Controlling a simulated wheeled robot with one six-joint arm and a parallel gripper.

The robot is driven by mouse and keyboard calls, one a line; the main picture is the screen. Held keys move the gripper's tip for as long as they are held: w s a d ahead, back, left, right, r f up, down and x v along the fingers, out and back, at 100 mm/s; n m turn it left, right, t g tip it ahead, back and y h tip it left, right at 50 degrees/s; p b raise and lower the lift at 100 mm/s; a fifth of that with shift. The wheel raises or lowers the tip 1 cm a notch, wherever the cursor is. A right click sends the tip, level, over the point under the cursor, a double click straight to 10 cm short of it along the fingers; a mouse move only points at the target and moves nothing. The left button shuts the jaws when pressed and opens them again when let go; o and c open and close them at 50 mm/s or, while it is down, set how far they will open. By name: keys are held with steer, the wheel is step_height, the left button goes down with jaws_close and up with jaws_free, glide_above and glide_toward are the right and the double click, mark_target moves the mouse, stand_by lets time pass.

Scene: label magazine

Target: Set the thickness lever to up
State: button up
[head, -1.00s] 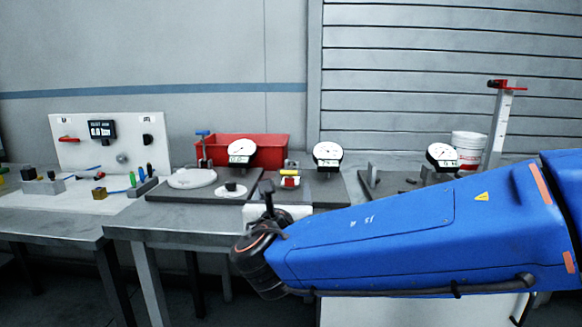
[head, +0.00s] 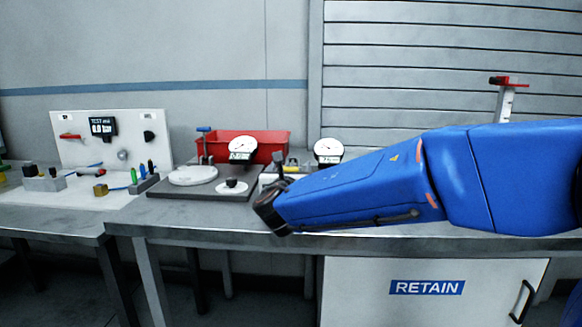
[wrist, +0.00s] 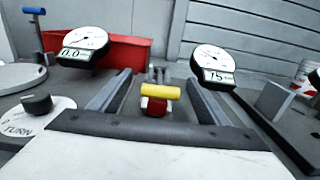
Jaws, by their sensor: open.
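My gripper (wrist: 160,76) is open and empty, its two grey fingers pointing forward in the wrist view. A yellow bar (wrist: 160,91) above a small red block (wrist: 156,107) shows between the fingers, in front of a round dial gauge (wrist: 213,67). I see no gap or touch clearly between them and the fingers. A blue-handled lever (head: 204,130) stands upright at the left gauge station; its handle shows in the wrist view (wrist: 34,11). Which one is the thickness lever I cannot tell. In the head view my arm hides much of the middle station.
A left dial gauge (wrist: 86,44) reads 0.0. A black knob (wrist: 37,104) sits on a white TURN plate left of my gripper. A red bin (head: 262,148) stands behind. A grey block (wrist: 273,103) and a white bucket (wrist: 305,78) are on the right.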

steer(key=shift+w, duration=1.15)
steer(key=shift+c, duration=0.7)
steer(key=c, duration=1.4)
